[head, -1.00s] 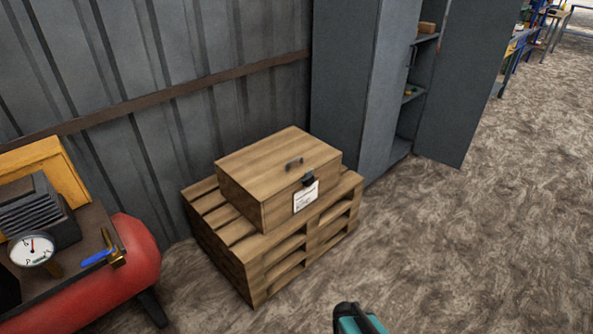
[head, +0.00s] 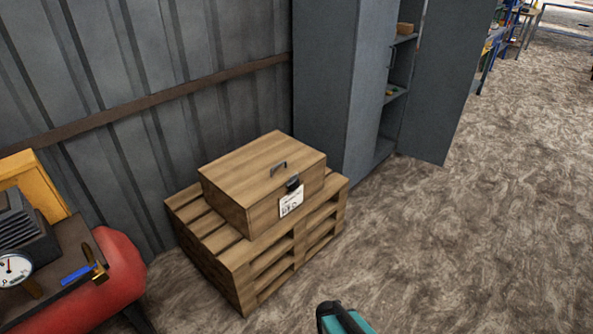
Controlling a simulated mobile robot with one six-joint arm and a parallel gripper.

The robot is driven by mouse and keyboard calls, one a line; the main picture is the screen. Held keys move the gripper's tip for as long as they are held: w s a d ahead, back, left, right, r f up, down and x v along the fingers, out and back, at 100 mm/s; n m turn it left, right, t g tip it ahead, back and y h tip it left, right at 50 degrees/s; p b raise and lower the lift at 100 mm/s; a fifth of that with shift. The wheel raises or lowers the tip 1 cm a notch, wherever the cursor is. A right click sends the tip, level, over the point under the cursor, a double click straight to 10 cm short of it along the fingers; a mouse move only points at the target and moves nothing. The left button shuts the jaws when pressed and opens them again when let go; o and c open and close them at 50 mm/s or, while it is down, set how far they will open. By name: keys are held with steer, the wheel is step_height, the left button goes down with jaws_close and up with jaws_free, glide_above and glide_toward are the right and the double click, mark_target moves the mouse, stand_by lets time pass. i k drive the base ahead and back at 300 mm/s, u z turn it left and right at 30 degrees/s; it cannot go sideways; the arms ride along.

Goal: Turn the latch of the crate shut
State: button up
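The wooden crate (head: 240,177) sits on a stack of pallets, with its lid down. A dark handle (head: 278,167) is on top of the lid. The small dark latch (head: 293,184) is at the upper edge of the crate's front face, above a white label (head: 291,202). The latch is too small to tell how it is turned. A teal and black part of my arm shows at the bottom edge, well in front of the crate and apart from it. My gripper's fingers are not seen.
The wooden pallets (head: 245,285) stand against a corrugated metal wall. A red compressor tank (head: 115,270) with a gauge and a blue-handled valve is at the lower left. A grey cabinet (head: 330,80) with an open door stands behind right. The floor to the right is clear.

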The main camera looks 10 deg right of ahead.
mark_target(294, 178)
steer(key=i, duration=0.95)
steer(key=u, duration=0.05)
